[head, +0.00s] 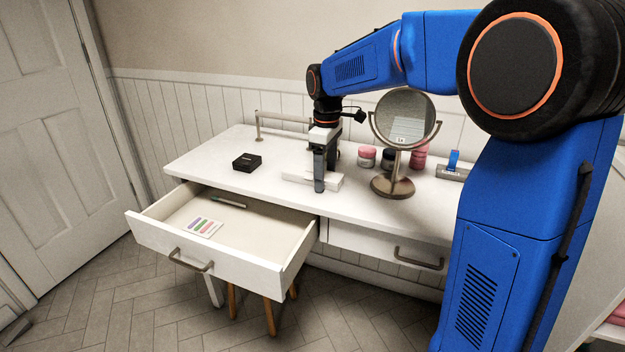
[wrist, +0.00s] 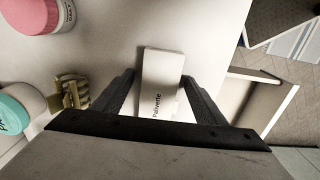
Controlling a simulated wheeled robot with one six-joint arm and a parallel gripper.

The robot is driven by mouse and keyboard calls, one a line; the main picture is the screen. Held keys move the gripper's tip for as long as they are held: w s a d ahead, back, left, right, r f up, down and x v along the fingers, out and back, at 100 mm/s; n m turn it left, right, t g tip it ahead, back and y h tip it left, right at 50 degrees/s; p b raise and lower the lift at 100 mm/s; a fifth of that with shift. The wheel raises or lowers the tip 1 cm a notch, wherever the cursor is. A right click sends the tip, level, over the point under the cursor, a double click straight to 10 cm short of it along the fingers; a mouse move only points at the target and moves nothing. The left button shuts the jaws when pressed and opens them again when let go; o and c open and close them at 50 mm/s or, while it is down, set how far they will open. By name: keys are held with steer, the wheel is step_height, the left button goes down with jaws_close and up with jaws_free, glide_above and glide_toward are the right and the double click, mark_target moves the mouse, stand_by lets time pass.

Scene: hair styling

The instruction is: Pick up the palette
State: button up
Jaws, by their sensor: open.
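The palette (head: 327,182) is a flat white box lying on the white table, below my gripper. In the wrist view my gripper (wrist: 158,88) has one finger on each side of the palette, with a gap visible on both sides. The palette's near end is hidden by the gripper body.
A black box (head: 247,162) lies to the left. An open drawer (head: 282,222) juts out in front, holding a striped card (head: 201,227). A gold item (wrist: 72,92) lies left in the wrist view.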

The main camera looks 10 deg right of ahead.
steer(key=c, duration=1.3)
steer(key=shift+c, duration=0.2)
